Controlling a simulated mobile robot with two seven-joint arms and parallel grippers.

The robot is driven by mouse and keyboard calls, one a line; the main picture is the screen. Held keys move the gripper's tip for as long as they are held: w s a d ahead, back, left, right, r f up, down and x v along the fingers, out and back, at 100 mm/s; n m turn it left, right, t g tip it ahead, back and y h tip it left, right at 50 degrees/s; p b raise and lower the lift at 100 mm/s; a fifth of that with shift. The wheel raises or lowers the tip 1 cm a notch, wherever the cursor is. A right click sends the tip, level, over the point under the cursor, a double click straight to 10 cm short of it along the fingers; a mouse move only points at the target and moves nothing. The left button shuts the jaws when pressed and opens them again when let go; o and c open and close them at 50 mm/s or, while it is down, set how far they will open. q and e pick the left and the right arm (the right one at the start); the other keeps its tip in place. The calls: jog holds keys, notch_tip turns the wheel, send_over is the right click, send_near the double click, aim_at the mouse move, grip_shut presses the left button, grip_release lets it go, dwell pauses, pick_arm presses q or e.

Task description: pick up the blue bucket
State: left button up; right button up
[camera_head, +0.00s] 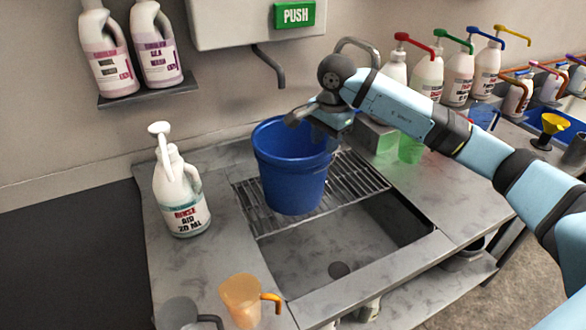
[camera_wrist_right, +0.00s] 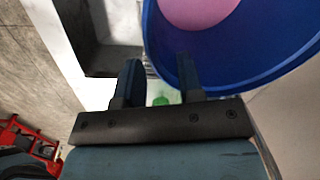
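The blue bucket (camera_head: 292,180) stands upright on the metal grate over the sink. The wrist view shows the bucket (camera_wrist_right: 245,62) from above, with a round pink area (camera_wrist_right: 200,8) inside it. My right gripper (camera_head: 305,115) is at the bucket's upper rim, on its back right side. In the wrist view its two fingers (camera_wrist_right: 158,80) are apart with a gap between them. One finger is outside the bucket and the other overlaps the rim; I cannot tell whether either touches it. My left gripper is not in view.
A white rinse-aid pump bottle (camera_head: 180,195) stands left of the bucket. An orange jug (camera_head: 242,298) and a grey jug (camera_head: 178,315) are at the front. The sink basin (camera_head: 350,240) is empty. A tap (camera_head: 270,65) hangs behind. Several pump bottles (camera_head: 458,78) line the back right.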

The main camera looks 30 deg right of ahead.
aim_at(321, 169)
jog(key=shift+a+f+p, duration=0.15)
jog(key=shift+f+p, duration=0.2)
jog(key=shift+f, duration=1.2)
jog(key=shift+a+f+p, duration=0.1)
jog(key=shift+f+p, duration=0.2)
jog(key=shift+f, duration=1.25)
grip_shut()
jog(key=shift+r, duration=0.1)
jog(key=shift+w, duration=0.15)
